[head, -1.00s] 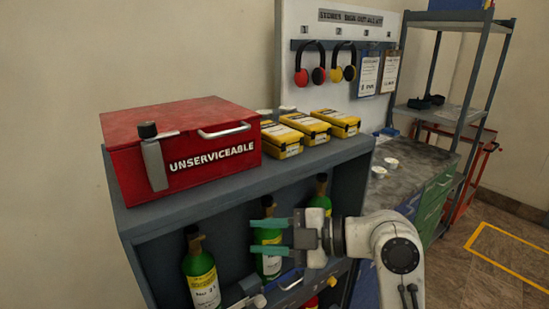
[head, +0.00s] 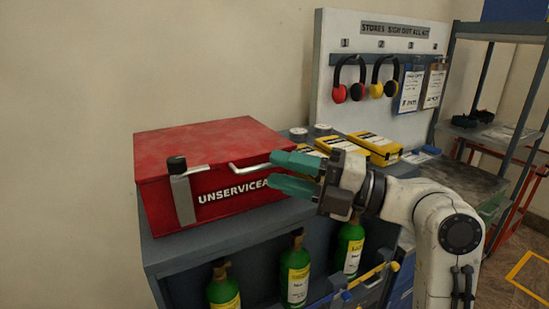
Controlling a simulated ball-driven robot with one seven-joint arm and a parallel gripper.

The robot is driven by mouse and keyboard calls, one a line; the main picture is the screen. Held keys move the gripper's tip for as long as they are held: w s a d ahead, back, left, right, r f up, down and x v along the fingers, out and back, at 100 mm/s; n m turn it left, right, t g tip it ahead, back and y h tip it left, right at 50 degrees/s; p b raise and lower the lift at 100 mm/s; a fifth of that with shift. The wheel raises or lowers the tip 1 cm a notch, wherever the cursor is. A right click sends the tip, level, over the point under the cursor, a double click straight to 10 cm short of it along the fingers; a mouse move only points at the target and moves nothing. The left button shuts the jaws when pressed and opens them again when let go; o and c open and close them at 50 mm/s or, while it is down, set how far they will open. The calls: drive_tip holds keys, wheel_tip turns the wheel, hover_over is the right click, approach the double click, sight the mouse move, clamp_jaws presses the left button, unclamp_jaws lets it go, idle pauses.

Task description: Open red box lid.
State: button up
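The red box (head: 225,200) marked "UNSERVICEABLE" sits on top of the dark grey shelf unit. Its red lid (head: 210,145) is shut. A silver bar handle (head: 250,166) is on the front right, and a grey latch with a black knob (head: 181,190) hangs at the front left. My gripper (head: 272,172) has green fingers that point left, spread apart, at the right end of the handle. The fingers cover the end of the lettering and the right part of the box front. I cannot tell whether a finger touches the handle.
Yellow cases (head: 376,148) stand right of the box, behind my gripper. Green bottles (head: 295,270) stand in the shelf below. A white board with ear defenders (head: 349,80) is behind. The wall left of the box is bare.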

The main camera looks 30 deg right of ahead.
drive_tip(key=shift+x, duration=1.1)
drive_tip(key=shift+c, duration=0.5)
clamp_jaws()
